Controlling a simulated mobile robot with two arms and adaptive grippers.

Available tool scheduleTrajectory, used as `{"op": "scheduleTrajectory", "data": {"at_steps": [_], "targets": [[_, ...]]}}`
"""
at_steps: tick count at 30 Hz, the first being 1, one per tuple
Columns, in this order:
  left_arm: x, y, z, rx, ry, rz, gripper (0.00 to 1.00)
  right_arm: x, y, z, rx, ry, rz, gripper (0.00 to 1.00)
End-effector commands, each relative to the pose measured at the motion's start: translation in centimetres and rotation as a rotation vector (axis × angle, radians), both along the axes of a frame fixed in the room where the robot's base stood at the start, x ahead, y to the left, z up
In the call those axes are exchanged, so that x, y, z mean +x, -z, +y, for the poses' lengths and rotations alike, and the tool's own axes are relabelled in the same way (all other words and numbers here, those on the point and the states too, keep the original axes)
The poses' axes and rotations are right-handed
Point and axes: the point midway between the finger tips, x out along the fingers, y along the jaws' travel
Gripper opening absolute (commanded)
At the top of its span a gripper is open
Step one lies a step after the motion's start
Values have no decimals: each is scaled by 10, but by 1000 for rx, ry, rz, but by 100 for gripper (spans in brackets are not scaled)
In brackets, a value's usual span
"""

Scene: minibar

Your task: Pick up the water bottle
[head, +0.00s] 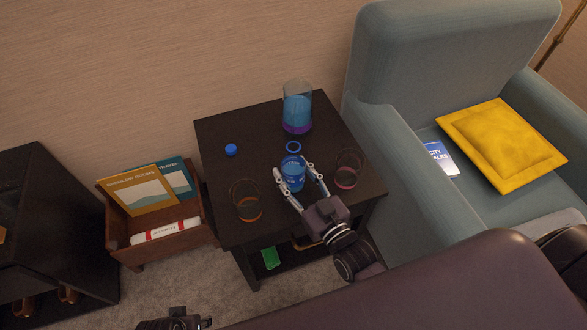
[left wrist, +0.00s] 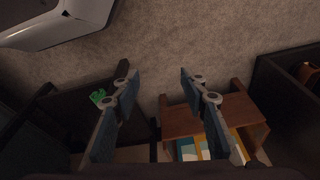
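A clear blue water bottle (head: 292,175) stands upright on the dark side table, near its middle in the head view. A blue ring (head: 293,147) shows just above it; I cannot tell whether it is the bottle's rim. My right gripper (head: 294,168) is open, with one finger on each side of the bottle; I cannot tell whether they touch it. My left gripper (head: 175,321) is low at the bottom edge, away from the table. In the left wrist view the left gripper (left wrist: 158,82) is open and empty above the floor.
The side table (head: 215,130) also holds a blue-and-purple carafe (head: 297,107), a blue cap (head: 231,150), an orange-based glass (head: 247,203) and a pink-based glass (head: 346,172). An armchair (head: 400,130) stands close at right, a magazine rack (head: 125,250) at left.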

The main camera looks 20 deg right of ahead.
Motion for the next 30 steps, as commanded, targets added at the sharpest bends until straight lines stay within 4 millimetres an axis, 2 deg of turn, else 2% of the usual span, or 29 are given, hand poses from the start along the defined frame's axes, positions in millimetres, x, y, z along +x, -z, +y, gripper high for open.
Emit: {"op": "scheduleTrajectory", "data": {"at_steps": [1,8,23,30], "targets": [[0,0,0,0,0,1,40,0,0,0,0,0,0,36],[0,0,0,0,0,1,40,0,-1,0,0,0,-2,12],[0,1,0,-1,0,-7,40,0,-8,0,1,0,-3,12],[-5,23,1,1,2,9,40,0,-25,0,1,0,-4,12]]}}
